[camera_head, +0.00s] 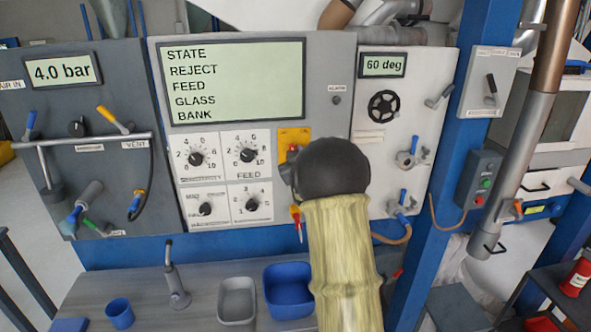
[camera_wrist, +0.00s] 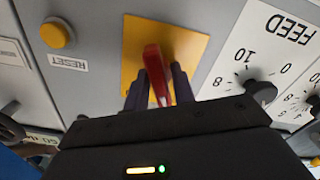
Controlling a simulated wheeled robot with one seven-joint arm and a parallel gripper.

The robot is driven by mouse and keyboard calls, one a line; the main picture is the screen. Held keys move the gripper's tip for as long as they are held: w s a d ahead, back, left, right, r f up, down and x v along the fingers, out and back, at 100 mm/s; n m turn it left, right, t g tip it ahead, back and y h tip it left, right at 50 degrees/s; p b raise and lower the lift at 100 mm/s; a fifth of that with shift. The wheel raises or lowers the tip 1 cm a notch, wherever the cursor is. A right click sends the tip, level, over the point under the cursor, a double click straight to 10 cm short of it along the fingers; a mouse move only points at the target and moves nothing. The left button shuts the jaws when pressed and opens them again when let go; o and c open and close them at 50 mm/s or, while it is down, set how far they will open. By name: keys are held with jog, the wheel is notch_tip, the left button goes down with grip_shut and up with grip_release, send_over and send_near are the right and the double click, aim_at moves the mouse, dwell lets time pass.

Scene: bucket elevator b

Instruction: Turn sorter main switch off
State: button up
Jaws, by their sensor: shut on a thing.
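The main switch is a red handle (camera_wrist: 156,72) on a yellow plate (camera_wrist: 185,45) in the wrist view. My gripper (camera_wrist: 157,88) is shut on the red handle, with one dark finger on each side of it. In the head view my arm covers most of the switch. A part of the yellow plate (camera_head: 295,135) and a bit of red show above and left of my dark wrist.
The FEED dial (camera_head: 248,156) is just left of the switch; a yellow RESET button (camera_wrist: 58,35) shows in the wrist view. A display (camera_head: 238,80) is above. A red-tipped lever (camera_head: 297,220) hangs below. Blue bin (camera_head: 290,290) and grey bin (camera_head: 237,300) stand on the bench.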

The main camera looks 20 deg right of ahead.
jog(key=n+b, duration=0.3)
jog(key=shift+a+f+b, duration=0.1)
jog(key=shift+f+b, duration=0.1)
jog(key=shift+b, duration=0.1)
jog(key=shift+r+n+b, duration=0.2)
jog(key=shift+n+b, duration=0.2)
jog(key=shift+b, duration=0.1)
jog(key=o, duration=1)
jog(key=shift+c, duration=0.2)
jog(key=shift+s, duration=0.1)
